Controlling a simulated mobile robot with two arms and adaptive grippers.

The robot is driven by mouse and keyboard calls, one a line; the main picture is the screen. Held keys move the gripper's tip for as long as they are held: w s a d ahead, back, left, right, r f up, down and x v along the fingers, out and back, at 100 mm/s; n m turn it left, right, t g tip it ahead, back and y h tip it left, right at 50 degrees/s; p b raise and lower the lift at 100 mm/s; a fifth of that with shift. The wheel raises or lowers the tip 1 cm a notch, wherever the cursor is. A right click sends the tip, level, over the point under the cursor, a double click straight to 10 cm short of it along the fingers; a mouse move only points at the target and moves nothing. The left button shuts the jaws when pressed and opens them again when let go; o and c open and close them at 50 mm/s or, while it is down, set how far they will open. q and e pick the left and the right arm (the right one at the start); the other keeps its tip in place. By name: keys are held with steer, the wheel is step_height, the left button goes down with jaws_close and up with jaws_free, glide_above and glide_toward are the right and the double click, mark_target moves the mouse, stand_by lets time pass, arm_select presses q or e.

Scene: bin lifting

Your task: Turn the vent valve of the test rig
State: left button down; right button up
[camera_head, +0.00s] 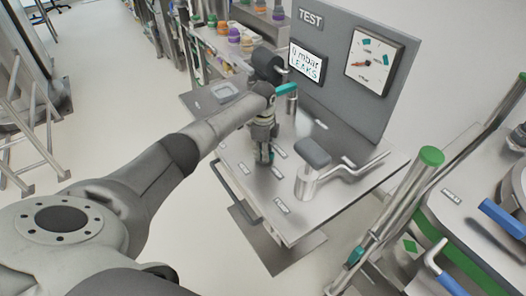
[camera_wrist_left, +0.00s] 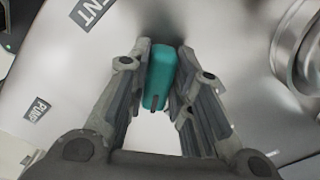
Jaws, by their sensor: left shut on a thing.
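The test rig (camera_head: 235,160) is a metal bench with a grey back panel (camera_head: 345,45) marked TEST. My left gripper (camera_head: 263,158) points down over the bench. In the left wrist view its fingers (camera_wrist_left: 160,85) are shut on a teal lever handle (camera_wrist_left: 159,75), one finger on each side. A label ending in NT (camera_wrist_left: 92,10), partly cut off, lies beside it, and a PUMP label (camera_wrist_left: 37,109) is lower left. In the head view the gripper hides most of this handle. Another teal handle (camera_head: 286,88) sits on a metal post behind the gripper. My right gripper is not in view.
A grey-topped metal post (camera_head: 313,152) and a bent pipe stand right of the gripper. A green-capped tube (camera_head: 431,157) rises near the front right. Floor left of the bench is clear.

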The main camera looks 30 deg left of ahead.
arm_select(q)
steer(key=m, duration=0.3)
steer(key=shift+w+m, duration=0.15)
steer(key=shift+m, duration=0.15)
steer(key=shift+r+m+b, duration=0.1)
steer(key=shift+m+b, duration=0.4)
steer(key=shift+m, duration=1.4)
steer(key=shift+w, duration=0.1)
steer(key=c, duration=1.3)
jaws_free()
step_height(320, 180, up, 12)
steer(key=shift+f, duration=0.1)
